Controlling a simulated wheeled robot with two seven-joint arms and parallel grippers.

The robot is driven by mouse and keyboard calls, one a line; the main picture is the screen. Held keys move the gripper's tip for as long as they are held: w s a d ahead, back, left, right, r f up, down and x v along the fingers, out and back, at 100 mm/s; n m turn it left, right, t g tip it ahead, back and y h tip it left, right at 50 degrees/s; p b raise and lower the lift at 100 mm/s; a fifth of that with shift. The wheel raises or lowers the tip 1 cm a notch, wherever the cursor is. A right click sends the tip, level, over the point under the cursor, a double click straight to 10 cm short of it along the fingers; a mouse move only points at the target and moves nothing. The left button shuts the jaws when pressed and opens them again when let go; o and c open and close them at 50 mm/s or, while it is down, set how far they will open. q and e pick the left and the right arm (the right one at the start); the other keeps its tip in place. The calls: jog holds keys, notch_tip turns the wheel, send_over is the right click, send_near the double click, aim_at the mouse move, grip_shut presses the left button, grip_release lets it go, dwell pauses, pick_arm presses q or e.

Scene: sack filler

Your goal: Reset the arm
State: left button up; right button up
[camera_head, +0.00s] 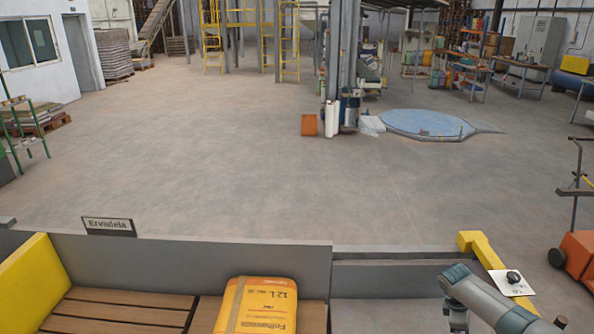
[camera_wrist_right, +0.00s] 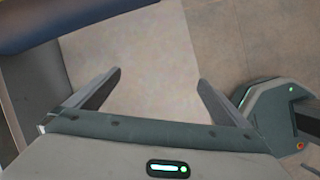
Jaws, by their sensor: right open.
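My right gripper (camera_wrist_right: 160,78) is open in the right wrist view, its two fingers spread wide with nothing between them. Beyond the fingers are a pale flat surface and grey floor. In the head view, a grey link of my right arm (camera_head: 487,300) comes in at the lower right; its gripper is out of that picture. My left arm and gripper do not show in either view.
A yellow-orange sack (camera_head: 257,306) lies on a wooden slatted surface (camera_head: 120,312) behind a low grey wall (camera_head: 200,262). A yellow post (camera_head: 484,250) with a white plate (camera_head: 512,283) stands beside my right arm. An orange machine (camera_head: 577,251) is at the right edge. Open floor lies beyond.

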jog(key=s+d+f+m+t, duration=0.15)
jog(key=s+d+f, duration=0.35)
jog(key=s+f, duration=0.55)
jog(key=s+d+f+m, duration=0.3)
jog(key=s+d+f, duration=0.2)
jog(key=s+f, duration=0.5)
jog(key=s+d+f+m, duration=0.1)
jog(key=s+d+f, duration=0.25)
jog(key=s, duration=0.75)
jog(key=s+d+f+m+h, duration=0.15)
jog(key=s+d, duration=0.25)
jog(key=s, duration=0.7)
jog(key=s+d+f+m, duration=0.1)
jog(key=s+d+f, duration=0.25)
jog(key=s, duration=0.75)
jog(key=s+a+f+m+y, duration=0.15)
jog(key=a+f, duration=0.25)
jog(key=a, duration=1.2)
jog(key=s+a+f+y, duration=0.2)
jog(key=a+f, duration=0.2)
jog(key=a, duration=1.1)
jog(key=s+a+f+m+y, duration=0.15)
jog(key=a+f, duration=0.35)
jog(key=a, duration=1.1)
notch_tip(320, 180, down, 11)
jog(key=d+b, duration=0.1)
jog(key=b, duration=1)
jog(key=shift+n+y+b, duration=0.3)
jog(key=shift+n+y, duration=0.05)
jog(key=shift+n, duration=0.05)
